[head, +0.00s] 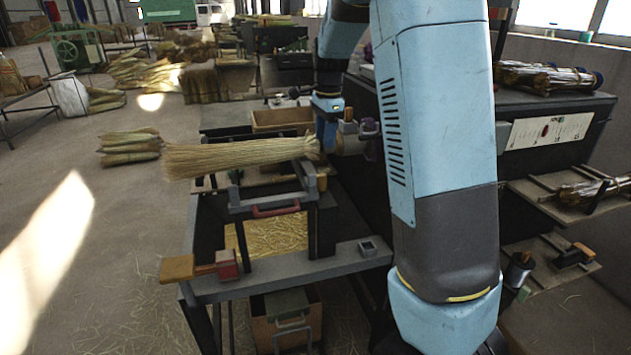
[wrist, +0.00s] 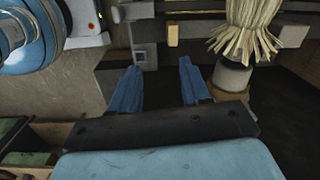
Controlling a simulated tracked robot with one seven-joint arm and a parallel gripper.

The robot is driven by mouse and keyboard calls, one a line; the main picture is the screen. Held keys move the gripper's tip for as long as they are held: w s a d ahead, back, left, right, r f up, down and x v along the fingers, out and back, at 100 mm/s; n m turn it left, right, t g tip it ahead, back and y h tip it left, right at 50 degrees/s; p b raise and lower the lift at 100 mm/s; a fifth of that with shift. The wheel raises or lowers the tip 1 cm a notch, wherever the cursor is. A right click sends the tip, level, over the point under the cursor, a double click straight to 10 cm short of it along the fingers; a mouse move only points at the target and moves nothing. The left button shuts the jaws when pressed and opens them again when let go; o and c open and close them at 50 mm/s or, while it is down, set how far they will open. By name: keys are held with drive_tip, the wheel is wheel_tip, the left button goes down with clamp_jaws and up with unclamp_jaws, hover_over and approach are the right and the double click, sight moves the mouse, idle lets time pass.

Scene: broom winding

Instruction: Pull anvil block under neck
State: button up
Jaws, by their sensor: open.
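The broom's straw bundle (head: 235,158) lies sideways across a dark frame on the bench, its narrow neck end (head: 312,147) to the right. In the wrist view the straw (wrist: 250,28) hangs at upper right, above a pale round post (wrist: 232,77). My gripper (head: 326,135) is at the bundle's right end, partly hidden by it. In the wrist view my gripper (wrist: 157,86) has its two blue fingers apart, with nothing between them; the post stands to their right. A red handle (head: 276,208) is on the frame below the bundle. I cannot tell surely which part is the anvil block.
The bench edge (head: 270,286) carries a red clamp with a wooden handle (head: 200,268). A tray of loose straw (head: 270,236) is under the frame. A wooden box (head: 283,118) is behind. A dark cabinet (head: 540,110) stands at right. Floor at left is mostly clear.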

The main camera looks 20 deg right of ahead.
sight(320, 175)
drive_tip(key=shift+m, duration=0.8)
drive_tip(key=w+f, duration=0.1)
drive_tip(key=f, duration=0.4)
drive_tip(key=w+f, duration=0.1)
drive_tip(key=f, duration=0.5)
drive_tip(key=w+f, duration=0.1)
drive_tip(key=f, duration=0.4)
drive_tip(key=shift+a+f, duration=0.2)
drive_tip(key=shift+w, duration=0.1)
clamp_jaws()
drive_tip(key=shift+r, duration=0.1)
